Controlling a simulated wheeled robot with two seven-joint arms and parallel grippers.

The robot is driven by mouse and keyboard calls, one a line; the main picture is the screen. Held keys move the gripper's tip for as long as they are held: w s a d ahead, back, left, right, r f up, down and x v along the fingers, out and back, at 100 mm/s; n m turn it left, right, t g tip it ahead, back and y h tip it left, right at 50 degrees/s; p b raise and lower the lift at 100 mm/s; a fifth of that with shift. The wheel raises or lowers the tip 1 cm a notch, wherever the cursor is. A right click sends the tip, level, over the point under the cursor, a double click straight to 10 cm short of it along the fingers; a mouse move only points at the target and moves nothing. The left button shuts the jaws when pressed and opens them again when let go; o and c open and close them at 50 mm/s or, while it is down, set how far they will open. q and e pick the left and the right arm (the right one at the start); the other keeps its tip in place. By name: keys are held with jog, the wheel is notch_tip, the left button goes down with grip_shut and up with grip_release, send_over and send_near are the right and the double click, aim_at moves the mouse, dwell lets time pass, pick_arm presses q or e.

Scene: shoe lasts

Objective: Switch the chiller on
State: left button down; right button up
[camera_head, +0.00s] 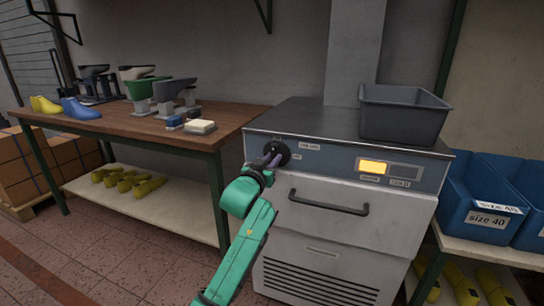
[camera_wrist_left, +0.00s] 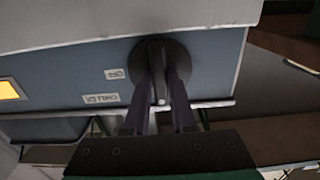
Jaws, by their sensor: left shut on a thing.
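The chiller (camera_head: 325,245) is a grey steel cabinet with a blue-grey control panel along its upper front. A round black knob (camera_head: 283,149) sits at the left end of the panel. My left gripper (camera_head: 270,158) is at the knob and shut on its grip. Small white labels (camera_wrist_left: 113,74) sit beside the knob. A display (camera_head: 373,166) on the panel glows amber. My right gripper is not in view.
A dark grey bin (camera_head: 403,113) stands on the chiller's top at the right. A long handle (camera_head: 328,202) juts from the front door below the panel. A wooden table (camera_head: 150,125) with shoe lasts and stands is at the left. Blue bins (camera_head: 484,205) marked size 40 stand at the right.

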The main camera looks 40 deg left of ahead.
pick_arm(q)
jog(key=shift+f, duration=0.1)
dwell(0.3)
jog(key=c, duration=0.7)
grip_release()
jog(key=shift+c, duration=0.2)
jog(key=shift+s, duration=0.1)
